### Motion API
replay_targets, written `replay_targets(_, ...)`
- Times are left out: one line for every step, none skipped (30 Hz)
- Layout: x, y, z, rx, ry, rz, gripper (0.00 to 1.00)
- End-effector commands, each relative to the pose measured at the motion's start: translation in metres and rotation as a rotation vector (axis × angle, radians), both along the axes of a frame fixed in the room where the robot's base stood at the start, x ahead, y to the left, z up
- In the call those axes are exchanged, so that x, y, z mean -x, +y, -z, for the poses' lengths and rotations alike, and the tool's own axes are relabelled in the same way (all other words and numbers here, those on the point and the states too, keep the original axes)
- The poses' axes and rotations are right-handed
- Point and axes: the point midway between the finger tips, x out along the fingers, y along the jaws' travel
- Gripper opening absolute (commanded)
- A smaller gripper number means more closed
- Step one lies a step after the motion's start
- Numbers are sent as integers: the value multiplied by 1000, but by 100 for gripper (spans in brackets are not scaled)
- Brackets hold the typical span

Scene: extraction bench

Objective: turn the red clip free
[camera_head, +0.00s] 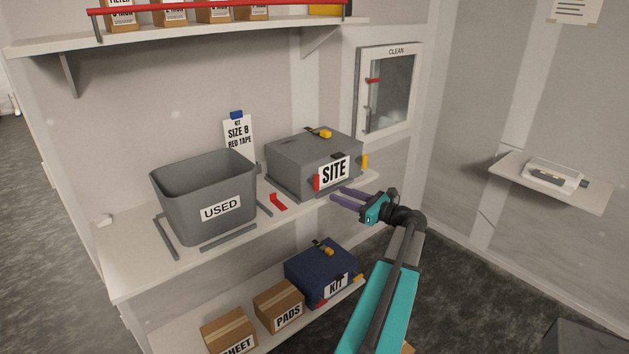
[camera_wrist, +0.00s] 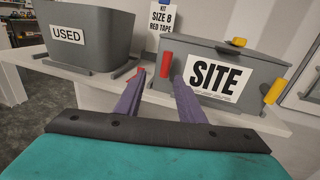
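The grey box labelled SITE (camera_head: 290,160) stands closed on the upper bench shelf. A red clip (camera_head: 317,183) sits upright on its front face, left of the label. The same red clip (camera_wrist: 166,62) appears beyond and between my fingertips in the wrist view. A yellow clip (camera_head: 364,161) is at the box's right side. My gripper (camera_head: 336,194) has purple fingers pointing toward the front of the box. The fingers (camera_wrist: 158,76) are apart and empty. They appear short of the clip, though the exact gap is hard to tell.
A red angled piece (camera_head: 278,202) lies on the shelf between the SITE box and the grey USED bin (camera_head: 203,195). A blue KIT box (camera_head: 318,270) stands on the lower shelf. A wall cabinet (camera_head: 390,88) is behind right. Open space lies right of the bench.

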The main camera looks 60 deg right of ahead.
Motion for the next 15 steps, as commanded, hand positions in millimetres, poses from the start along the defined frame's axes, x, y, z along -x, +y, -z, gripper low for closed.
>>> replay_targets(7, -5, -6, -4, -13, 12, 36)
replay_targets(10, -7, -9, -9, -18, 16, 36)
replay_targets(12, -9, -11, -12, -23, 20, 36)
replay_targets(13, -9, -12, -14, -26, 22, 36)
replay_targets(14, -10, -13, -15, -27, 24, 36)
replay_targets(15, -10, -13, -16, -28, 24, 36)
replay_targets(15, -10, -13, -16, -28, 24, 36)
replay_targets(15, -10, -13, -16, -28, 24, 36)
replay_targets(14, -10, -13, -15, -28, 24, 36)
replay_targets(14, -10, -13, -15, -27, 24, 36)
replay_targets(14, -10, -13, -15, -27, 24, 36)
replay_targets(14, -10, -13, -15, -27, 24, 36)
replay_targets(14, -10, -13, -15, -27, 24, 36)
replay_targets(14, -10, -13, -15, -27, 24, 36)
replay_targets(14, -10, -13, -14, -27, 24, 36)
